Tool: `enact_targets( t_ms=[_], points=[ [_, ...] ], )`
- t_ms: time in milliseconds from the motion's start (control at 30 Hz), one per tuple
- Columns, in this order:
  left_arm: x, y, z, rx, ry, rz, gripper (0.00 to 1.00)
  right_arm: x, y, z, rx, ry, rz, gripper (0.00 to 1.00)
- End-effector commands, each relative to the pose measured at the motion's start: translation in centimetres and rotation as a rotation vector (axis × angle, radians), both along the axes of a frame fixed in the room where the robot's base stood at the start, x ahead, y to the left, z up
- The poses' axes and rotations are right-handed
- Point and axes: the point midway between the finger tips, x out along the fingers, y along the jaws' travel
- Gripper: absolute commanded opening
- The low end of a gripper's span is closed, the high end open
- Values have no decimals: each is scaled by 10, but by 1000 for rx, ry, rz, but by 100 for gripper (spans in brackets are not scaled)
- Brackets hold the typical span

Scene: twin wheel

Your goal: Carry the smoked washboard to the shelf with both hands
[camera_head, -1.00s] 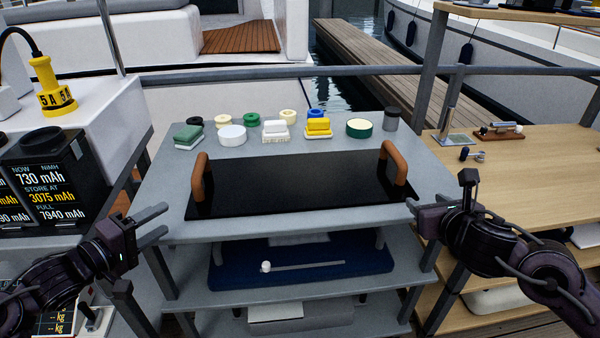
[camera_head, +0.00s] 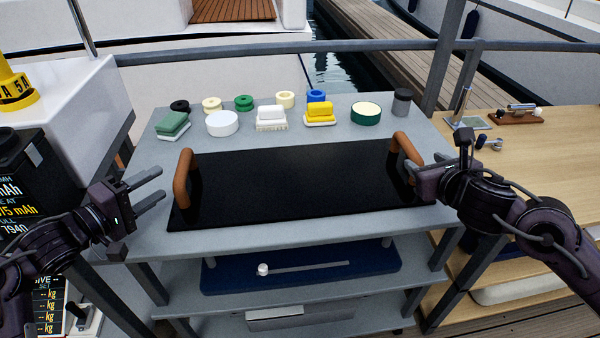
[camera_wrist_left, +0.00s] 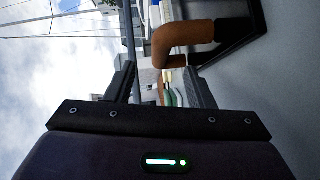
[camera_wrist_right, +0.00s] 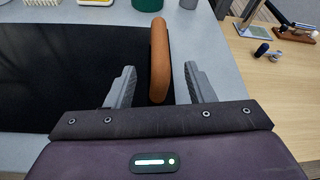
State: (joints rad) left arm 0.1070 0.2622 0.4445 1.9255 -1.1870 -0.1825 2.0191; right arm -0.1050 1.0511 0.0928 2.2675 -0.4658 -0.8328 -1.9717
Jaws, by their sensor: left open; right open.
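The smoked washboard (camera_head: 290,185) is a dark glossy board lying flat on the grey top of a rack. It has an upright brown handle at its left end (camera_head: 183,178) and another at its right end (camera_head: 406,150). My left gripper (camera_head: 161,184) is open and empty, a little left of the left handle, which shows beyond its fingers in the left wrist view (camera_wrist_left: 185,38). My right gripper (camera_wrist_right: 158,84) is open, with the right handle (camera_wrist_right: 159,50) in line with the gap between its fingers. The grey rack has lower shelves (camera_head: 180,275).
Behind the board stand several small items, including a white dish (camera_head: 222,123), a yellow block (camera_head: 319,110) and a green tin (camera_head: 366,114). A blue board (camera_head: 300,283) lies on the level below. A wooden table (camera_head: 540,155) stands at right, a black box (camera_head: 22,170) at left.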

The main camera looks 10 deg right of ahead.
Motion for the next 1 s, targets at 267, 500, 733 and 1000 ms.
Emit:
enact_targets(
  t_ms=[267, 500, 733, 1000],
  points=[
    [18, -15, -2, -3, -1, -1, 49, 22, -2, -8, 4, -2, -2, 49],
    [47, -37, -7, -3, 0, -1, 49, 55, -3, -22, 4, -1, -3, 49],
    [60, -48, -9, -1, -1, 0, 49, 71, -4, -28, 2, -1, 0, 49],
    [61, -48, -10, 0, 0, 0, 49, 72, -4, -29, 0, 0, 0, 49]
  ],
)
